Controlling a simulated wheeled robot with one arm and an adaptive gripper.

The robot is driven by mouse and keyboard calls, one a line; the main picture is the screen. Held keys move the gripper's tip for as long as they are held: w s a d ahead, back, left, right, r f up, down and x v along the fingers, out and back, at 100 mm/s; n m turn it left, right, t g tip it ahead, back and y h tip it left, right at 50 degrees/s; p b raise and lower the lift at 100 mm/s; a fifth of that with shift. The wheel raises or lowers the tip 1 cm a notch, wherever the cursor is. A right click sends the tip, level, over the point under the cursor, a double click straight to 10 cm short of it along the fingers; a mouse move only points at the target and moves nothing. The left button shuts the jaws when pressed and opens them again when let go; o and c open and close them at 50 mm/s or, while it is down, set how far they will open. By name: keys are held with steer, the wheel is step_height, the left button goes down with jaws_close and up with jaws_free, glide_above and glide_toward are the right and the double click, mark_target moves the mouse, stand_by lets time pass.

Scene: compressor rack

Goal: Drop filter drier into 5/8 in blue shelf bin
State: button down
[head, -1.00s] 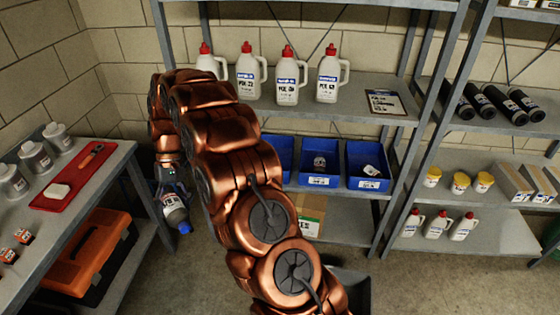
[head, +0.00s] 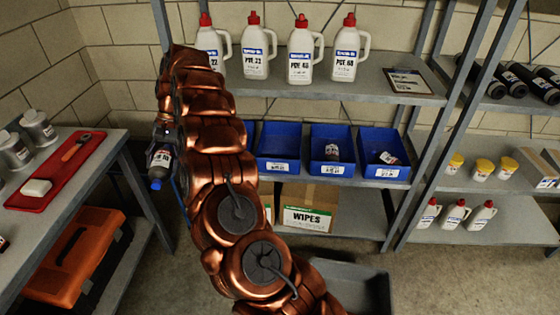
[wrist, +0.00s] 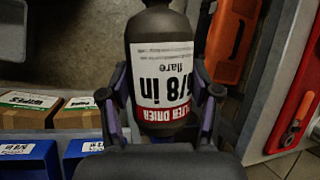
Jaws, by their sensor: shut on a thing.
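The filter drier (head: 160,160) is a dark grey cylinder with a white and red label and a blue end, hanging left of the shelf in the head view. My gripper (wrist: 160,98) is shut on it; in the wrist view its label reads 5/8 in flare. In the head view my gripper is small and partly hidden. Blue shelf bins (head: 278,152) stand in a row on the middle shelf, right of the drier; the leftmost is mostly behind my arm. In the wrist view, a blue bin (wrist: 22,165) at lower left has a label that seems to read 5/8 in.
White jugs (head: 300,50) with red caps stand on the shelf above the bins. WIPES boxes (head: 308,207) sit below. A bench with a red tray (head: 62,170) and an orange toolbox (head: 75,258) is at left. A grey tub (head: 355,285) is on the floor.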

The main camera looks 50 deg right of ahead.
steer(key=d+f+m+t+h+b, duration=0.1)
steer(key=d+f+m+t+b, duration=0.1)
steer(key=d+f+m+b, duration=0.35)
steer(key=w+d+f+m+t+h+b, duration=0.1)
steer(key=d+f+m+t+h+b, duration=0.15)
steer(key=d+m+b, duration=0.5)
steer(key=d+f+m+t+h+b, duration=0.1)
steer(key=d+f+m+t+b, duration=0.2)
steer(key=d+m+b, duration=0.35)
steer(key=s+d+f+m+g+h+b, duration=0.1)
steer(key=s+d+f+m+h+b, duration=0.1)
steer(key=s+d+m+b, duration=0.2)
steer(key=s+d+f+m+g+h+b, duration=0.1)
steer(key=s+d+m+h+b, duration=0.2)
steer(key=s+d+m+b, duration=0.2)
steer(key=s+d+b, duration=0.2)
steer(key=d+b, duration=0.1)
steer(key=d, duration=0.1)
steer(key=shift+s+d+f, duration=0.2)
steer(key=shift+d+f, duration=0.1)
steer(key=shift+f, duration=0.1)
stand_by(0.6)
steer(key=shift+s+m, duration=0.1)
steer(key=shift+m, duration=0.25)
